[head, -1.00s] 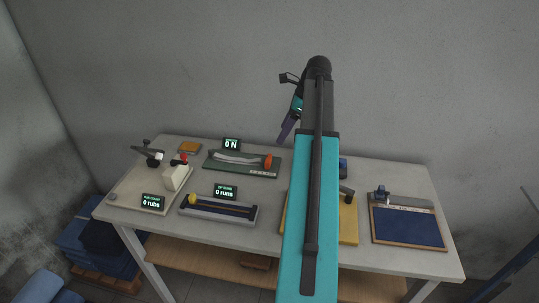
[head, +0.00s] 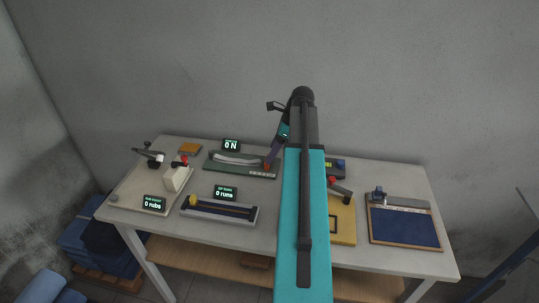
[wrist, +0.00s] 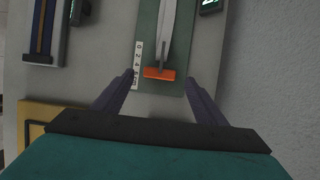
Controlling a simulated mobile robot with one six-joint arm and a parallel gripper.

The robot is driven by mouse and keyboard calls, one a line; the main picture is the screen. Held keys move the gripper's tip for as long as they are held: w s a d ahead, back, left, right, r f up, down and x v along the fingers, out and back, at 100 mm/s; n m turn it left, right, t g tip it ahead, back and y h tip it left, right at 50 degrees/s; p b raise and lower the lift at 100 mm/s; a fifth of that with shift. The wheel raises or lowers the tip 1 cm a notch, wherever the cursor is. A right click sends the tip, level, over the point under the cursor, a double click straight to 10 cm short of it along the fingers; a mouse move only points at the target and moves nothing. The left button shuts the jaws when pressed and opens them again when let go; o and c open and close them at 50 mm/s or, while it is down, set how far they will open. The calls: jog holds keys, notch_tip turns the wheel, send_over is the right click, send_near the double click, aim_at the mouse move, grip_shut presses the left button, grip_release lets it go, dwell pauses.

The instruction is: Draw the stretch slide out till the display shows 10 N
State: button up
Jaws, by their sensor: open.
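The stretch rig is a dark green board (head: 215,168) at the back of the table, with a pale strip (head: 238,159) along it. The orange slide handle (wrist: 160,73) sits at the strip's end in the wrist view, beside a white scale (wrist: 137,65). My gripper (wrist: 158,81) is open, one finger on each side of the orange handle, with gaps to it; I cannot tell its height above the board. In the head view the gripper (head: 270,163) largely covers the handle. The display (head: 231,145) behind the board reads 0 N.
A slider unit with a yellow knob (head: 192,201) and a display reading 0 runs (head: 225,193) stands in front. At left is a beige board (head: 127,192) with a clamp. A yellow panel (head: 343,222) and a blue-topped board (head: 405,228) lie right.

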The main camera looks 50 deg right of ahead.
jog(key=shift+p+x, duration=0.35)
jog(key=shift+x, duration=1.5)
jog(key=c, duration=1.5)
